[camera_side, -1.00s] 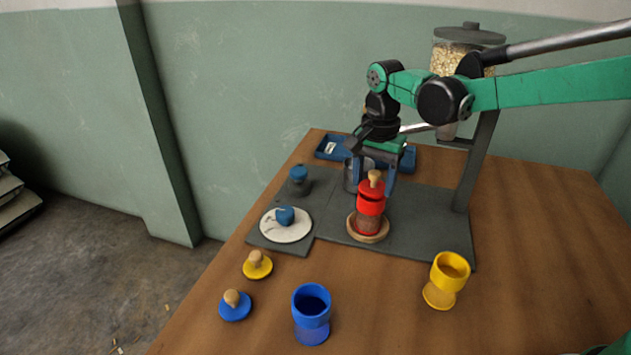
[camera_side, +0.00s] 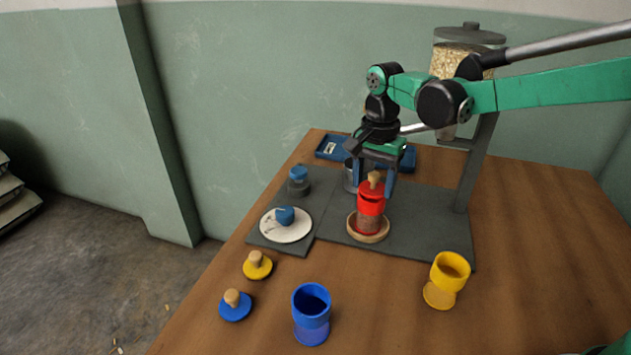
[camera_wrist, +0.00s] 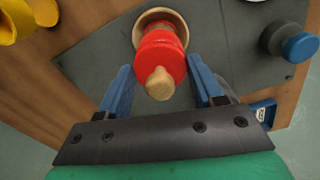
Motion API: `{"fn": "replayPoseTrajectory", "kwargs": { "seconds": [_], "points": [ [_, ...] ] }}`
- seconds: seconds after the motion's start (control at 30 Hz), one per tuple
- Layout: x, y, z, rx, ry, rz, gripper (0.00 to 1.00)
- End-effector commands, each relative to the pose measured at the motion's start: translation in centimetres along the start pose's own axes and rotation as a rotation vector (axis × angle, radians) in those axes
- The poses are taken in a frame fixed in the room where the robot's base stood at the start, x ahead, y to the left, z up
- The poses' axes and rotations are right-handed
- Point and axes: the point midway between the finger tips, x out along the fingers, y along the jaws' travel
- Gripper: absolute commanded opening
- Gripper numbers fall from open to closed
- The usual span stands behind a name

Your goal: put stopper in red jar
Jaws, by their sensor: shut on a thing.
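The red jar (camera_side: 369,220) stands upright in a round wooden ring (camera_side: 383,235) on the grey mat. It also shows in the wrist view (camera_wrist: 157,37). The red stopper (camera_side: 368,187), with a pale wooden knob (camera_side: 375,178), is upright at the jar's mouth; in the wrist view the stopper (camera_wrist: 160,64) lines up with the jar. I cannot tell whether it is fully seated.
A blue jar (camera_side: 311,315) and a yellow jar (camera_side: 447,280) stand open in front. Yellow (camera_side: 257,266) and blue (camera_side: 235,306) stoppers lie at the front left. A white disc (camera_side: 286,233) holds a blue piece. A metal cup (camera_side: 350,178) and blue tray (camera_side: 329,151) are behind.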

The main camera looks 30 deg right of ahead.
Motion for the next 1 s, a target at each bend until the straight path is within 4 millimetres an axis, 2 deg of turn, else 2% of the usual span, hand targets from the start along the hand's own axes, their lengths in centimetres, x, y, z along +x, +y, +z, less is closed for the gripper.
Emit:
{"fn": "replayPoseTrajectory", "kwargs": {
  "seconds": [0.37, 0.4, 0.5, 1.0],
  "points": [
    [0.05, 0.01, 0.0, 0.0, 0.0, 0.0, 0.12],
    [0.05, 0.01, 0.0, 0.0, 0.0, 0.0, 0.69],
    [0.04, 0.01, 0.0, 0.0, 0.0, 0.0, 0.97],
    [-0.01, 0.01, 0.0, 0.0, 0.0, 0.0, 1.0]
  ]
}}
